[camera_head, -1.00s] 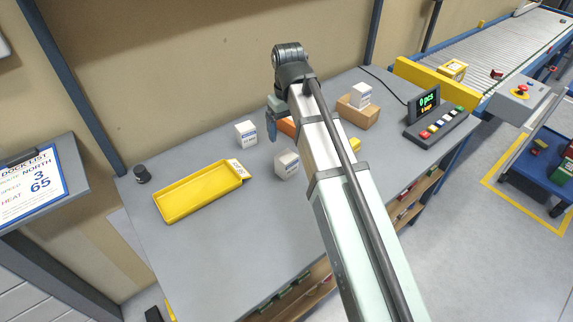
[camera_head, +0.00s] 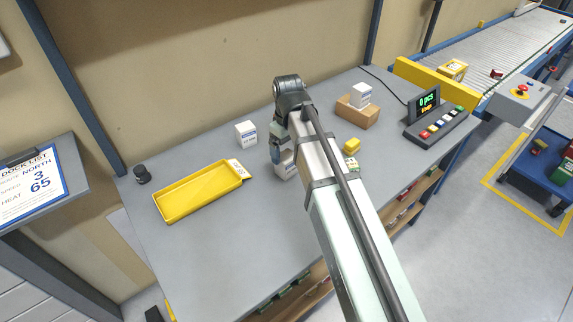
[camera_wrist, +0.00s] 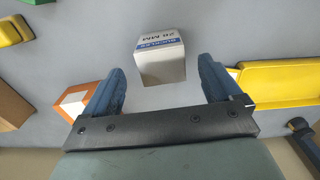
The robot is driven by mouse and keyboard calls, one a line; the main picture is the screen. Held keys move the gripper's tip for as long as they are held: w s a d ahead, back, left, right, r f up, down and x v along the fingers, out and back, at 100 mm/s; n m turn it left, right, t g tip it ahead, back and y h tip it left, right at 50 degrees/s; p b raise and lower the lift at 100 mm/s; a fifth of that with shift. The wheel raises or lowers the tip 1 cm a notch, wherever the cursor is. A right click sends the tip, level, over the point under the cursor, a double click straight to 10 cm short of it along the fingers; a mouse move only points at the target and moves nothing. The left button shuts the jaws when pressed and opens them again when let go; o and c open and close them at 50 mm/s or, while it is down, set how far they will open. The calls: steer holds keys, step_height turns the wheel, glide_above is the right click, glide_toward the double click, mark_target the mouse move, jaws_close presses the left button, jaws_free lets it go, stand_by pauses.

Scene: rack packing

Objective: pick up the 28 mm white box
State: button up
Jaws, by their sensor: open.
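The 28 mm white box (camera_wrist: 162,62) has a blue label band and shows in the wrist view, between and beyond the two blue fingers. Gaps show on both sides of it. In the head view the white box (camera_head: 285,168) on the grey table is partly hidden by my gripper and arm. My gripper (camera_head: 275,152) is right at its back side in that view. In the wrist view my gripper (camera_wrist: 162,68) is open and empty, its fingers spread wider than the box. Whether the fingertips are down to the box's height is hard to tell.
Another white box (camera_head: 246,133) stands behind and left. A yellow tray (camera_head: 168,215) lies at left. An orange block (camera_wrist: 75,103) is close to one finger. A yellow block (camera_head: 352,145) and a brown carton (camera_head: 352,112) stand right. The front left table is clear.

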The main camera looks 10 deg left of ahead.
mark_target(286, 156)
steer(key=shift+a+f, duration=0.2)
steer(key=shift+f, duration=2.7)
steer(key=c, duration=1.2)
